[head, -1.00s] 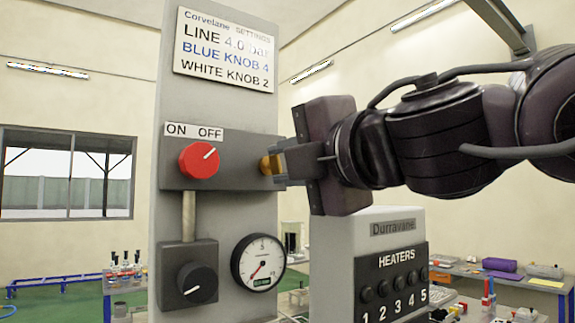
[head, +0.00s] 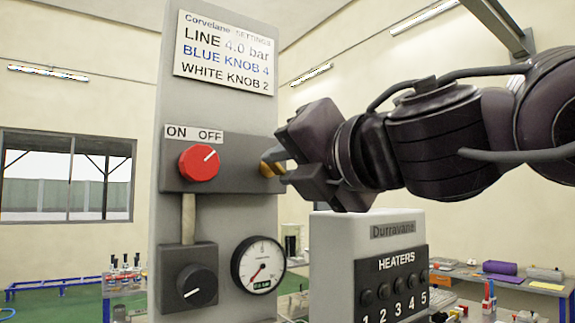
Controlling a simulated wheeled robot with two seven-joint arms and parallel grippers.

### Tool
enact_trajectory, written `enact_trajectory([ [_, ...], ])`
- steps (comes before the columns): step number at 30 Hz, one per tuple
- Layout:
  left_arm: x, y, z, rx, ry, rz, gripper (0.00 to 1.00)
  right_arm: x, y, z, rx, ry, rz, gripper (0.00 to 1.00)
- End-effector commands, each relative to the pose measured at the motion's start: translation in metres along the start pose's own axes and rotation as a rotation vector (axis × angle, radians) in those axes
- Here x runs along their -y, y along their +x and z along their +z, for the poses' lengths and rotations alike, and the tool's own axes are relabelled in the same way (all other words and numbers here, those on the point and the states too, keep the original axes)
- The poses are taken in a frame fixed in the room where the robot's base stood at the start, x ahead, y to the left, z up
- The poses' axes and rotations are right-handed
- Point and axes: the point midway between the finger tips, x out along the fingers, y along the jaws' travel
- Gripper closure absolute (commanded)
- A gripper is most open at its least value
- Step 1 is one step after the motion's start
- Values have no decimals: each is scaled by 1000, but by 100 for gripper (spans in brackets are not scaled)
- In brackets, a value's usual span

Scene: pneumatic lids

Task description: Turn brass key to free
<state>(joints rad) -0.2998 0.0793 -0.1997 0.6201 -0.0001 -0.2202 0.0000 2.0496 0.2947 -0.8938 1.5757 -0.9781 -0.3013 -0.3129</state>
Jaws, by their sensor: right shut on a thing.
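The brass key (head: 267,168) sticks out of the dark block (head: 235,150) on the grey panel, right of the red knob (head: 199,162). My right gripper (head: 278,168) is shut on the key, coming in from the right. It is rolled at a tilt, and its fingers hide part of the key. The red knob's white mark points up and right, towards the OFF side of the ON OFF label (head: 194,133). My left gripper is not in view.
Below are a black knob (head: 190,284) and a round pressure gauge (head: 258,265) with its needle at lower left. A HEATERS box (head: 370,262) stands close under my right gripper. A settings sign (head: 226,50) is above. Open air lies left of the panel.

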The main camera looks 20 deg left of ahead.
Motion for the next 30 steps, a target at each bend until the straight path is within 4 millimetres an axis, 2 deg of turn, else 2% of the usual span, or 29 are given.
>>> enact_trajectory([
  [11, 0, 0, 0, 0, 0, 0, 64, 2, 1, -3, -6, -8, -5, 99],
  [12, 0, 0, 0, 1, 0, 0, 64, 2, 1, -3, -7, -8, -5, 74],
  [17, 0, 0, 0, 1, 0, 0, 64, 2, 1, -2, -4, -7, -3, 55],
  [26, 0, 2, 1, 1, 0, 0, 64, 1, -2, -1, -1, -5, -1, 55],
  [30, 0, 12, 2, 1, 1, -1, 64, 3, -18, -2, 1, -6, 0, 55],
])
